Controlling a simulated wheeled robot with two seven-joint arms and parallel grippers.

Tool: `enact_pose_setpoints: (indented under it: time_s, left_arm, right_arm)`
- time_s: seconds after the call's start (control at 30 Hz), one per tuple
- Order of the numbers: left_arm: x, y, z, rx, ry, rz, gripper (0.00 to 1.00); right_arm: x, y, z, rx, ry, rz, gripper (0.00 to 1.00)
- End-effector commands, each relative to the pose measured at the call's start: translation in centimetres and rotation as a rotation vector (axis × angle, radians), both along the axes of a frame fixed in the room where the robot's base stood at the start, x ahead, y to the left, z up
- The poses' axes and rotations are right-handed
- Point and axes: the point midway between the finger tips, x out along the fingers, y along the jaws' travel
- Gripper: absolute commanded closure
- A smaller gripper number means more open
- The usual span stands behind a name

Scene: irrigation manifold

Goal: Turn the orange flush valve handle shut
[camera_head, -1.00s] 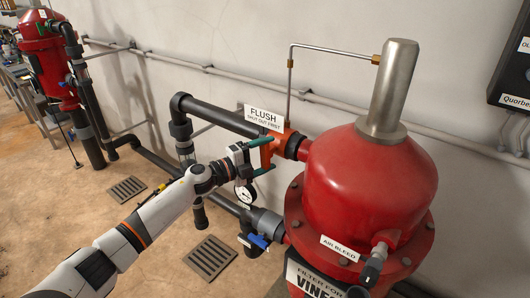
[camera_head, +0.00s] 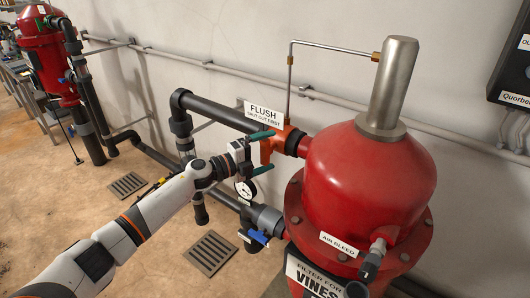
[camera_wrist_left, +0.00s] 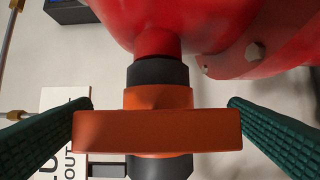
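The orange flush valve handle (camera_head: 267,151) is on the dark pipe to the left of the red filter tank, under the FLUSH sign. In the left wrist view the handle (camera_wrist_left: 158,131) is a broad bar lying crosswise to the pipe. My left gripper (camera_head: 272,151) is at the handle, with one green finger above it and one below. In the left wrist view the gripper (camera_wrist_left: 160,104) is open, its fingers at the bar's two ends. I cannot tell whether either finger touches the bar. My right gripper is not in view.
The red filter tank (camera_head: 365,180) stands close to the right of the valve. A pressure gauge (camera_head: 245,189) and a blue-handled valve (camera_head: 258,237) are below. The FLUSH sign (camera_head: 264,114) is just above, and the wall is behind. Open floor lies to the left.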

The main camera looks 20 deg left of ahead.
Motion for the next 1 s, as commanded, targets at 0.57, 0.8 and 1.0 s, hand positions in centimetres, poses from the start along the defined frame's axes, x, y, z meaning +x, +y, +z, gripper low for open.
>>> enact_pose_setpoints:
  time_s: [0.57,0.8,1.0]
  left_arm:
    - [-4.5,4.2,-0.4,0.003,0.0,0.002,0.02]
    - [-7.7,7.1,-0.3,0.002,0.001,0.001,0.02]
    - [-8.8,8.0,0.0,-0.001,0.001,0.0,0.02]
  right_arm:
    - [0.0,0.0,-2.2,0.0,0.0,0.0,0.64]
    - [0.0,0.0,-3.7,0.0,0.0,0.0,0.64]
    - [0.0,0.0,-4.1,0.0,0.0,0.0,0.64]
